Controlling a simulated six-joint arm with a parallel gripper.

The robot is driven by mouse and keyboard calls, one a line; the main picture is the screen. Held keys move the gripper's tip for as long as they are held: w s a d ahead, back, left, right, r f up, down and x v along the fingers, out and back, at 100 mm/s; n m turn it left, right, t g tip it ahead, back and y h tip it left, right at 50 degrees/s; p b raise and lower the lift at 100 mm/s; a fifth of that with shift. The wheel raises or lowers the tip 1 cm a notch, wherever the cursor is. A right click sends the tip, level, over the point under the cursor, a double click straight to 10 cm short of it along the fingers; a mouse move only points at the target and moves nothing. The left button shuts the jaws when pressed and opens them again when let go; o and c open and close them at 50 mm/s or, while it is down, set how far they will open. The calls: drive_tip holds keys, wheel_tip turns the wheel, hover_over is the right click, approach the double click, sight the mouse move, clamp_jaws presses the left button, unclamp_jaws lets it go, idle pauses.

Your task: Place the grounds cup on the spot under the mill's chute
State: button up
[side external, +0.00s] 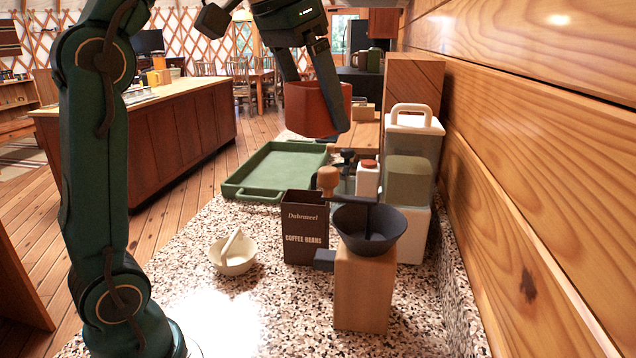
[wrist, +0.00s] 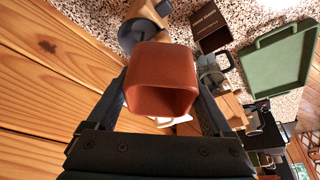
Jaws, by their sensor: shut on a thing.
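The grounds cup is an orange-red, square-sided cup (side external: 310,108), held in the air by my gripper (side external: 322,112), which is shut on its sides. It also shows between the two fingers in the wrist view (wrist: 160,85). The mill (side external: 362,290) stands on the speckled counter at the front, with a wooden body, a dark hopper on top and a crank with a wooden knob. Its dark chute (side external: 325,260) sticks out to the left. The cup is well above and behind the mill. The spot under the chute shows only as bare counter from the side.
A dark coffee beans box (side external: 305,228) stands beside the mill, close to the chute. A white bowl (side external: 233,254) is to its left. A green tray (side external: 232,188) lies behind. White and green containers (side external: 408,180) stand along the wooden wall at right. The front-left counter is clear.

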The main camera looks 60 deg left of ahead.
drive_tip(key=s+a+f+n+y, duration=0.1)
drive_tip(key=s+a+f+n, duration=0.2)
drive_tip(key=s+a+f, duration=0.35)
drive_tip(key=m+g+h, duration=0.4)
drive_tip(key=m+h, duration=0.2)
drive_tip(key=m, duration=1.4)
hover_over(311, 310)
drive_tip(key=s+a, duration=0.3)
drive_tip(key=a, duration=0.1)
wheel_tip(311, 310, down, 23)
drive_tip(key=w+d, duration=0.1)
drive_tip(key=w+d+m, duration=0.1)
drive_tip(key=shift+w+d+f+y, duration=0.1)
drive_tip(key=shift+w+d+y, duration=0.1)
drive_tip(key=shift+w+y, duration=0.15)
drive_tip(key=shift+w+d+f, duration=0.15)
drive_tip(key=shift+f, duration=1.3)
drive_tip(key=shift+f, duration=0.2)
drive_tip(key=o, duration=1.2)
